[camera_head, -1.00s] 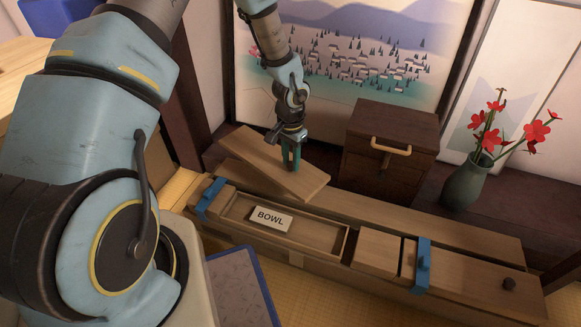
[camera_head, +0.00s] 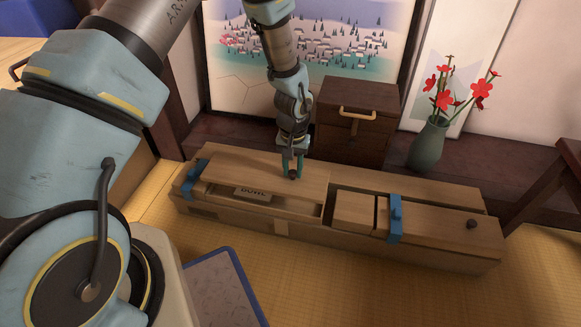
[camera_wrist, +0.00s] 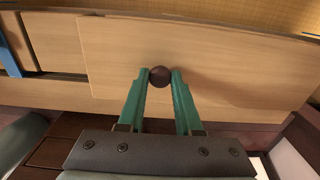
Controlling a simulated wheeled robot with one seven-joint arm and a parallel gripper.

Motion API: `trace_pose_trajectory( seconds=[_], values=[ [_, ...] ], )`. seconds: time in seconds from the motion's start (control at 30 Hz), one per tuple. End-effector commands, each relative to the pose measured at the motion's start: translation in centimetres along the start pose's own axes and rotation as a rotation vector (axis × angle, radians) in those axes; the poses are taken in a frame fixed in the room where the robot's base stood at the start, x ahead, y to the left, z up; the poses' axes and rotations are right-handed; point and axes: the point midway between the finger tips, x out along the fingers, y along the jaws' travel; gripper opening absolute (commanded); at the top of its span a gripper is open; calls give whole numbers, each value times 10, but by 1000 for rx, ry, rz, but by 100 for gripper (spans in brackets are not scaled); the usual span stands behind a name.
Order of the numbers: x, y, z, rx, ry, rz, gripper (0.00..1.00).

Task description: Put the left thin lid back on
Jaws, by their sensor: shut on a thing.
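The thin left lid (camera_head: 250,167) is a flat wooden board with a dark round knob (camera_wrist: 160,77). My gripper (camera_head: 292,175) is shut on that knob, with a green finger on each side of it in the wrist view. The lid lies roughly lengthwise over the back part of the left compartment of the long wooden box (camera_head: 300,229). The front strip of the compartment is open, and a BOWL label (camera_head: 252,195) in it is partly covered by the lid. I cannot tell whether the lid touches the box.
Blue bands (camera_head: 395,220) wrap the box at its left end and right of the middle. The right lid has its own knob (camera_head: 472,224). A small drawer chest (camera_head: 352,125) and a vase of red flowers (camera_head: 427,145) stand behind. A blue-edged mat (camera_head: 222,290) lies in front.

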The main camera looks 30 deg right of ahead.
Motion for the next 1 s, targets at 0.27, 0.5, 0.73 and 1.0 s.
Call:
trace_pose_trajectory(
  seconds=[0.27,0.5,0.73,1.0],
  values=[
    [30,0,0,-1,0,0,0],
    [53,0,0,1,0,0,0],
    [68,0,0,1,-1,0,0],
    [72,0,0,0,0,0,0]
  ],
)
